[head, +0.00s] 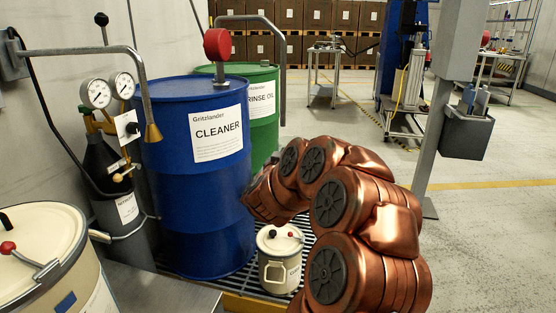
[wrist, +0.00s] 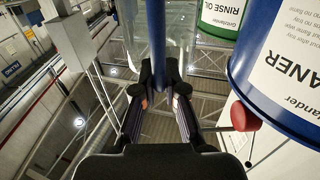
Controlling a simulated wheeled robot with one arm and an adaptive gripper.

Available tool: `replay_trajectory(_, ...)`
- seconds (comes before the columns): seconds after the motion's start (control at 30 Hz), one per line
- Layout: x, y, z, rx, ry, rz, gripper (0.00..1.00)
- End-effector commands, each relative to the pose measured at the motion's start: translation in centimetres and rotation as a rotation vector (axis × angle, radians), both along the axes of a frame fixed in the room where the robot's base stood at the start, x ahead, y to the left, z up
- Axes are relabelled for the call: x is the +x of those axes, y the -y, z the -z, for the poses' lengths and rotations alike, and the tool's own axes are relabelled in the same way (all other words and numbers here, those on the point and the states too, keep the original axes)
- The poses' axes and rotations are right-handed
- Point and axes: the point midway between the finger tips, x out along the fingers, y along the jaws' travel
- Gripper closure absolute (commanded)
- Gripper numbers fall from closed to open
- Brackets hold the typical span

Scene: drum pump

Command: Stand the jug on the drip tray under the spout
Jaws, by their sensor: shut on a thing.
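In the wrist view my gripper (wrist: 158,92) is shut on an upright blue bar, which looks like the handle (wrist: 157,45) of a clear jug (wrist: 181,35). The jug's see-through wall shows just beyond the fingers; its base I cannot make out. In the head view my arm bends to the right side of the blue drum, and gripper and jug are hidden. The drip tray's dark grating (head: 238,282) lies in front of the blue drum. A grey bent spout pipe (head: 283,85) comes down right of the drums, its lower end near the green drum.
The blue cleaner drum (head: 208,170) and the green rinse oil drum (head: 262,135) stand close together. A red grip (head: 217,44) is above the blue drum. A cream can (head: 280,270) occupies part of the grating beside my arm. A brass nozzle (head: 152,131) hangs at left.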

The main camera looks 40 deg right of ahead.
Motion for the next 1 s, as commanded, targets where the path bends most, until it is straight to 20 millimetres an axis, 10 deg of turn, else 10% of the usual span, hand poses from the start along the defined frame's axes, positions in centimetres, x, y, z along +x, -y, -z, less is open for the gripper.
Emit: replay_trajectory(1.0,9.9,5.4,1.0,-0.001,0.001,-0.003,1.0)
